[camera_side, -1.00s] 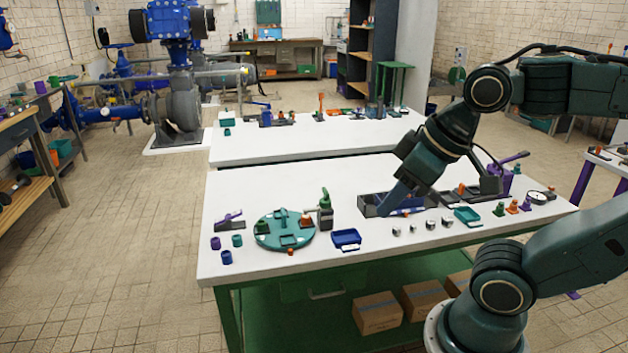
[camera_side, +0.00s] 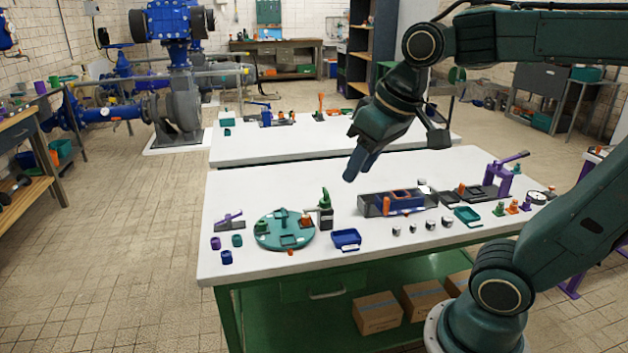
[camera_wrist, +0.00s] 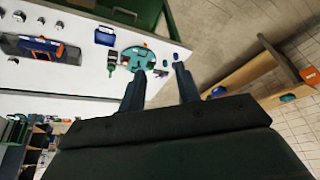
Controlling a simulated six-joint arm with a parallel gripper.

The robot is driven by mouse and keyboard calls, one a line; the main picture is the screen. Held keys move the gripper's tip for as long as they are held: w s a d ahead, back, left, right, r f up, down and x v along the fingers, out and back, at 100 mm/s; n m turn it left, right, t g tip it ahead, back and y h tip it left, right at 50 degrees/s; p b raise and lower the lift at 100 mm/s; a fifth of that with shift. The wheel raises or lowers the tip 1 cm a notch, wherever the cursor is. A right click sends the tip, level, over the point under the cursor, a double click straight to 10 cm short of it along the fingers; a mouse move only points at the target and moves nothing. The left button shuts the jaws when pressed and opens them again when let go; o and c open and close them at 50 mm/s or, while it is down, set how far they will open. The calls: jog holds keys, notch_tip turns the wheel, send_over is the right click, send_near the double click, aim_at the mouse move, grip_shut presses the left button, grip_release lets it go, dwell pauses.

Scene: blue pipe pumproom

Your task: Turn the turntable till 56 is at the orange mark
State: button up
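The turntable (camera_side: 270,236) is a round teal disc near the front left of the white table, with a raised teal piece in its middle and small parts on it, one of them orange (camera_side: 304,221). A small orange piece (camera_side: 290,252) sits at its front rim. No numbers can be read. My gripper (camera_side: 356,170) is in the air above the table, behind and right of the turntable and touching nothing. In the wrist view its two fingers (camera_wrist: 158,82) are apart with nothing between them, and the turntable (camera_wrist: 137,59) shows beyond them.

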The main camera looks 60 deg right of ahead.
jog(key=w+d+r+m+g, duration=0.1)
jog(key=w+d+m, duration=0.15)
jog(key=w, duration=0.65)
jog(key=m+g, duration=0.4)
jog(key=m, duration=0.1)
send_over(284, 211)
notch_tip(284, 211, down, 16)
jog(key=shift+r, duration=0.25)
jog(key=shift+f, duration=0.15)
notch_tip(284, 211, down, 14)
jog(key=shift+r, duration=0.25)
grip_shut()
